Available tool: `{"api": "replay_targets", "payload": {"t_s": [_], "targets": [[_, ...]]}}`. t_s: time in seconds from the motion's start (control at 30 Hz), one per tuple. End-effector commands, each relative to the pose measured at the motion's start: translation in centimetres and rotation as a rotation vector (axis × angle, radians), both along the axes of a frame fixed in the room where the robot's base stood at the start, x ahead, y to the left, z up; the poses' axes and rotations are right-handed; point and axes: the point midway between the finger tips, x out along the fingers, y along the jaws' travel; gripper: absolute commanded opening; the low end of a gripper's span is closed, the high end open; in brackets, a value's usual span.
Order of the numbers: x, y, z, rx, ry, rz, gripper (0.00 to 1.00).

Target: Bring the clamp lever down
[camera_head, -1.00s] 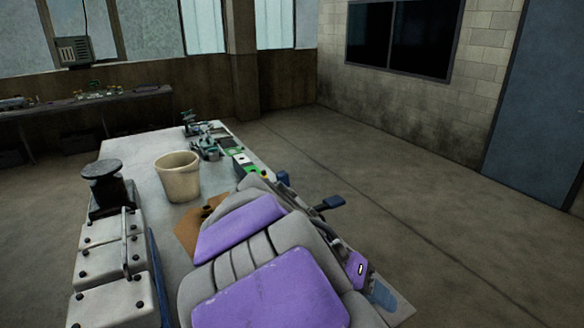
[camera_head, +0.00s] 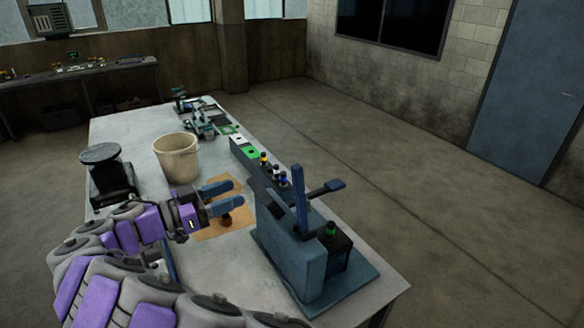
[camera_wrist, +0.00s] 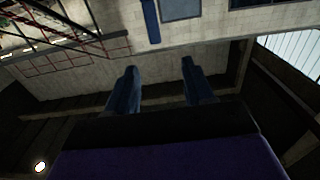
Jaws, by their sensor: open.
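A blue clamp-like fixture (camera_head: 292,250) stands on a flat blue plate at the near right of the bench. A blue lever (camera_head: 300,200) rises almost upright from its top.
A beige bucket (camera_head: 176,160) and a dark round-topped piece (camera_head: 108,175) stand left on the bench (camera_head: 135,125). A brown mat (camera_head: 236,218) lies under my gripper. A row of coloured buttons (camera_head: 265,165) runs along the right edge. The floor to the right is clear.

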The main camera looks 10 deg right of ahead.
Motion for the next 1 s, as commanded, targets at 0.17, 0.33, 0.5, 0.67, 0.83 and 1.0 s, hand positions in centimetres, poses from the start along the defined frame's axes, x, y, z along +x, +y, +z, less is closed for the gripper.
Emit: {"api": "replay_targets", "payload": {"t_s": [0.17, 0.33, 0.5, 0.67, 0.83, 1.0], "targets": [[0.4, -3.7, 0.3, 0.010, 0.001, -0.011, 0.52], [1.5, -6.3, 0.2, 0.005, 0.005, -0.012, 0.52], [2.6, -8.2, 0.2, -0.005, 0.005, -0.010, 0.52], [3.6, -10.7, 0.2, -0.009, 0.006, -0.010, 0.52], [4.5, -14.2, 0.3, 0.000, 0.003, -0.008, 0.52], [4.9, -16.9, 0.4, 0.005, 0.003, -0.010, 0.52]]}}
